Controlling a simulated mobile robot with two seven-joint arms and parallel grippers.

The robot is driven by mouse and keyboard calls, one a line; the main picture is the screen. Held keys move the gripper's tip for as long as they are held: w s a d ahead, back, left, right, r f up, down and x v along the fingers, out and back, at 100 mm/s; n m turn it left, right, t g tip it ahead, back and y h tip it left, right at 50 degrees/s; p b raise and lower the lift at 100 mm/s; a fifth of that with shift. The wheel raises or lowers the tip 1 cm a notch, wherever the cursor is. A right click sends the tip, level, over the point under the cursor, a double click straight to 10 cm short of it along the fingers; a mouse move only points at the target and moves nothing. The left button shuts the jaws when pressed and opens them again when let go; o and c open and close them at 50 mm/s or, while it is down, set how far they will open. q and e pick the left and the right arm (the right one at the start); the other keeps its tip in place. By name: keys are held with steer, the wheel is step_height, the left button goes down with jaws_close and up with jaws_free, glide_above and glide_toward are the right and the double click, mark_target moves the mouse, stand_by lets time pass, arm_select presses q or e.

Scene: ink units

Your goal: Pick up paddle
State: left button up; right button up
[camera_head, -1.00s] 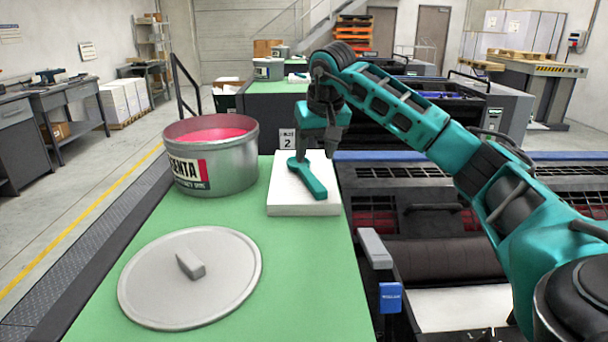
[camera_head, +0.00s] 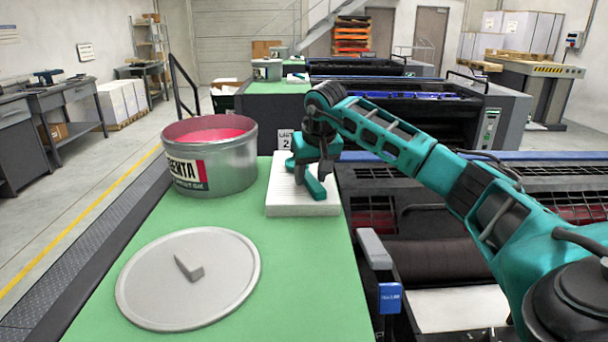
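The teal paddle (camera_head: 315,187) lies on a white pad (camera_head: 285,208) on the green bench top. Its near end shows below my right gripper, and its middle is partly hidden by the fingers. My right gripper (camera_head: 312,172) points down over the paddle's middle, with its fingers low and apart, one on each side of it. The paddle still rests on the pad. I cannot tell whether the fingers touch it. My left gripper is out of view.
An open tin of magenta ink (camera_head: 225,175) stands left of the pad. Its grey lid (camera_head: 215,285) with a handle lies in front on the green top (camera_head: 305,290). The press (camera_head: 440,255) is on the right. A small sign (camera_head: 285,138) stands behind the pad.

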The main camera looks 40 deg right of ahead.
mark_target(311, 178)
steer(key=c, duration=0.7)
jaws_close()
steer(key=shift+r, duration=0.1)
step_height(311, 178, up, 20)
steer(key=p, duration=0.1)
steer(key=shift+p, duration=0.35)
steer(key=shift+o, duration=1.3)
jaws_free()
jaws_close()
